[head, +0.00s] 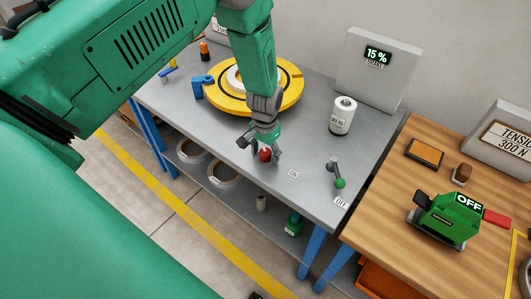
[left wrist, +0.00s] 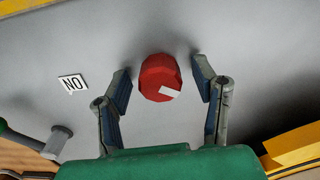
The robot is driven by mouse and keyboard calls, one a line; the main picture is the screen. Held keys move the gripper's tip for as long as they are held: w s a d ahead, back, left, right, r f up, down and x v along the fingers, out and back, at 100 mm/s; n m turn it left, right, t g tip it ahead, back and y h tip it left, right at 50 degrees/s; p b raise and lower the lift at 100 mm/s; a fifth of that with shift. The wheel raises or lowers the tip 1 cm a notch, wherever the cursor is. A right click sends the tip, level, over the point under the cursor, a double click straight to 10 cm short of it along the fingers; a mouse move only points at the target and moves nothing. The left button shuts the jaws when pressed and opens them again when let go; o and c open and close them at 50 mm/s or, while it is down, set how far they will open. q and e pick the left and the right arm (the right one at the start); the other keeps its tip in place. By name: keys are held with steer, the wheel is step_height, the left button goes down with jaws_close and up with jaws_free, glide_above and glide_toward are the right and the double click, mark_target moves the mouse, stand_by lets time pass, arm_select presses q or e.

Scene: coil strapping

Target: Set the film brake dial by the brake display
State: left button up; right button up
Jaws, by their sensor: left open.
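The red dial (head: 265,155) sits on the grey bench near its front edge. In the left wrist view the dial (left wrist: 158,76) has a white pointer mark on its lower right part. My left gripper (head: 260,150) is over the dial, pointing down. In the left wrist view its open fingers (left wrist: 161,88) stand on either side of the dial, with a gap at each side. My right gripper is not in view.
A yellow turntable (head: 285,93) is behind my left gripper. A white roll (head: 342,115) and a green-knobbed lever (head: 338,178) stand to the right. An ON label (head: 293,175) lies between dial and lever. The wooden table (head: 408,195) carries a green tool (head: 445,222).

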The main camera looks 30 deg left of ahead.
mark_target(265, 151)
arm_select(q)
steer(key=shift+r, duration=0.3)
step_height(265, 151, up, 11)
steer(key=shift+r, duration=0.15)
stand_by(0.4)
steer(key=s+d+f+b, duration=0.1)
steer(key=s+f+b, duration=0.2)
steer(key=s+f, duration=1.1)
steer(key=s+d+f+b, duration=0.1)
steer(key=s, duration=0.7)
steer(key=s+d+f, duration=0.1)
steer(key=s+f, duration=0.1)
steer(key=s, duration=0.6)
steer(key=shift+d+f+m+t+b, duration=0.15)
steer(key=shift+d+m+t+b, duration=0.1)
steer(key=shift+m+t+b, duration=0.1)
steer(key=shift+w, duration=0.15)
